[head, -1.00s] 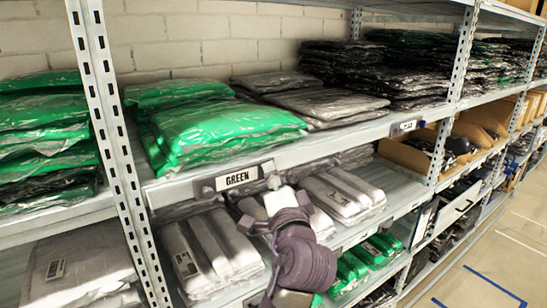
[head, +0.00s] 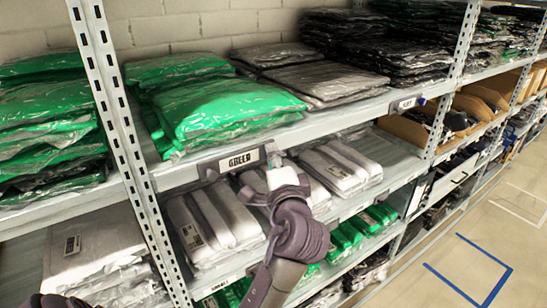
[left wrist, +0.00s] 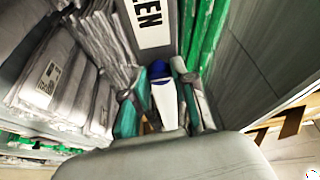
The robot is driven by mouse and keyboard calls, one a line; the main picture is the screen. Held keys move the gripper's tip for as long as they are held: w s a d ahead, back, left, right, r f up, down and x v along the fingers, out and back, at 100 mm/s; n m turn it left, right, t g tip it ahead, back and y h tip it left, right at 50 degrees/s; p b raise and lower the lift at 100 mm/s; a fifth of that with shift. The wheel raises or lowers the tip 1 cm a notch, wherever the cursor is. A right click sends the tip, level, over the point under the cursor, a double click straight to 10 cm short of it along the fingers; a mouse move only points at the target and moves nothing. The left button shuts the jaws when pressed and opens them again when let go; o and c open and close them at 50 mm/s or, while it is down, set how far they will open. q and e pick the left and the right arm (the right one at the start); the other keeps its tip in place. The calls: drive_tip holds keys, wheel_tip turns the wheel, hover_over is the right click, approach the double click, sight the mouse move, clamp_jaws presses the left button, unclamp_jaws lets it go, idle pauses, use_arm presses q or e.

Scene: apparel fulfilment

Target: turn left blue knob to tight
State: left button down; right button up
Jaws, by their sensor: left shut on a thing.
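The left blue knob (left wrist: 159,70) shows in the left wrist view as a small dark blue cap just below the GREEN label. My left gripper (left wrist: 156,84) is shut on it, with one finger on each side. A white piece lies between the fingers below the blue cap. In the head view my left gripper (head: 275,161) reaches the shelf's front edge just right of the GREEN label (head: 241,160), and the knob is hidden there by the fingers. How far the knob is turned cannot be seen.
Bagged green garments (head: 225,108) lie on the shelf above the label, with grey ones beside them. Pale packs (head: 215,222) fill the shelf below, close to my gripper. A metal upright (head: 118,135) stands left. Another blue knob (head: 421,101) sits by the label farther right.

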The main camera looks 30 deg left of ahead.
use_arm(q)
drive_tip(key=c, duration=1)
unclamp_jaws()
drive_tip(key=shift+o, duration=0.4)
drive_tip(key=shift+d, duration=0.1)
drive_tip(key=v, duration=0.7)
drive_tip(key=shift+s+d, duration=0.1)
drive_tip(key=shift+d, duration=0.05)
